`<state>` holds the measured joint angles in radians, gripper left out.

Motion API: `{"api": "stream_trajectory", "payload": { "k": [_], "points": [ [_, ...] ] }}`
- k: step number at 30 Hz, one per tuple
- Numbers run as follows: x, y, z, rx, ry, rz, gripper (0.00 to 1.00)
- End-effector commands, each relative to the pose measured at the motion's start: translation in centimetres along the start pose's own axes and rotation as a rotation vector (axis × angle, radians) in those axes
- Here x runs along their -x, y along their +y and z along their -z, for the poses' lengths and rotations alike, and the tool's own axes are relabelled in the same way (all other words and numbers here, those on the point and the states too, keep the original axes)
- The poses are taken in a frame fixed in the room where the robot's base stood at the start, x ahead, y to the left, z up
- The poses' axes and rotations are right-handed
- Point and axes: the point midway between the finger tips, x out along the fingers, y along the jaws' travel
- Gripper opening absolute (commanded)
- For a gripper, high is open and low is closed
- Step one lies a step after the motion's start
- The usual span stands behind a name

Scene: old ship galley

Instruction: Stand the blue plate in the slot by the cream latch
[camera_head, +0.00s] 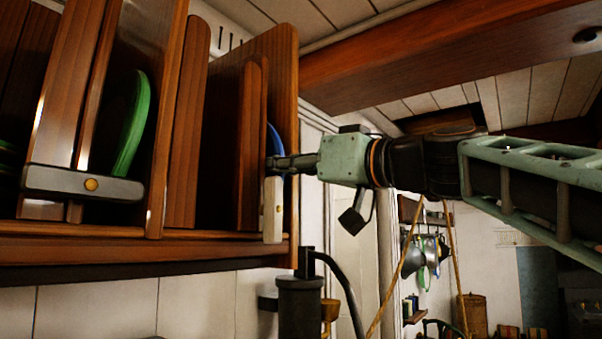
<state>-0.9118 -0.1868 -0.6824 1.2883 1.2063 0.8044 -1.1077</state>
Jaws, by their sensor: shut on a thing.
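The blue plate (275,141) stands on edge at the right end of the wooden rack (150,228). Only a thin blue arc of it shows, between a divider and the rack's right end panel. The cream latch (272,210) hangs upright at the rack's front edge, just below my gripper. My gripper (277,163) reaches in from the right and is shut on the blue plate at its near edge. The fingertips overlap the plate and the latch top, so the exact contact is hidden. How deep the plate sits in the slot cannot be told.
A green plate (133,125) stands in a left slot behind a grey bar latch (85,184). Wooden dividers (184,125) separate the slots. A ceiling beam (430,50) runs above my arm. A dark pipe (300,300) stands below the rack's right end.

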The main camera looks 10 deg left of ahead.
Motion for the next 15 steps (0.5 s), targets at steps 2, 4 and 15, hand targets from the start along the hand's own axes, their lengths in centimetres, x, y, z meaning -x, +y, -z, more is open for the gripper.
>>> {"api": "stream_trajectory", "payload": {
  "k": [2, 4, 15],
  "points": [
    [0.06, -0.02, 0.23, 0.000, 0.004, 0.000, 0.00],
    [0.06, -0.02, 0.24, 0.000, 0.004, 0.000, 0.00],
    [0.05, -0.04, 0.19, 0.000, 0.003, 0.000, 0.23]
  ]
}}
